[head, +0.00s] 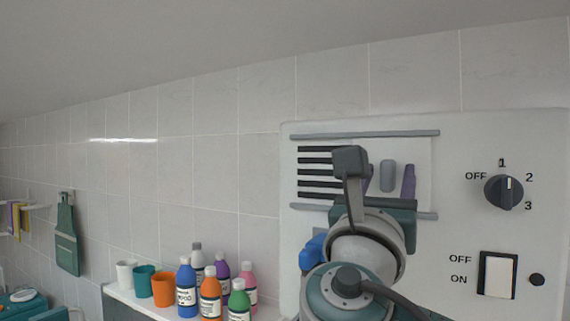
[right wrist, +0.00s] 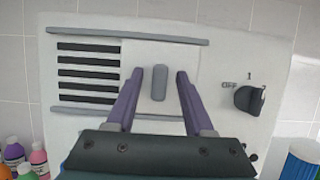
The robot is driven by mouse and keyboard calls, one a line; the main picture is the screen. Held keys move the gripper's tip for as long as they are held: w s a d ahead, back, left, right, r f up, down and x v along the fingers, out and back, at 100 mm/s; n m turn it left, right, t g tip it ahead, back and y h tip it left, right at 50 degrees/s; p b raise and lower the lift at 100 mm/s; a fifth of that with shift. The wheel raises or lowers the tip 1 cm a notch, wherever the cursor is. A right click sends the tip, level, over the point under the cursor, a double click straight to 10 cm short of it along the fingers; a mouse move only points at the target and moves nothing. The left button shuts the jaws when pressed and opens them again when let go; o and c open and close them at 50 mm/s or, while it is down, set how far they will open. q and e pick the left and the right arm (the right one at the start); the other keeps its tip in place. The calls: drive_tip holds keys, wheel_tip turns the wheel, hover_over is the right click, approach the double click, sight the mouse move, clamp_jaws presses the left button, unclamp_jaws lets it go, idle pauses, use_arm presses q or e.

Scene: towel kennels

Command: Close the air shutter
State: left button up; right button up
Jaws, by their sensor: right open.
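The air shutter is a pale sliding plate (right wrist: 185,55) with an upright grey handle (right wrist: 159,84), set between two grey rails on a white panel. Several dark vent slots (right wrist: 88,73) lie uncovered to the left of the plate; they also show in the head view (head: 315,174). My right gripper (right wrist: 160,74) is open, with one purple finger on each side of the handle. In the wrist view gaps show between both fingers and the handle. In the head view my right arm hides part of the slots and the lower rail (head: 428,216). My left gripper is not in view.
The panel also carries a dark rotary knob (head: 504,191), a white OFF/ON switch (head: 498,275) and a small black button (head: 537,280). Several bottles (head: 209,295) and cups (head: 163,289) stand on a ledge at left. A green apron-like item (head: 66,240) hangs on the tiled wall.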

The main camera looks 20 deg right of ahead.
clamp_jaws()
idle(0.4)
idle(1.0)
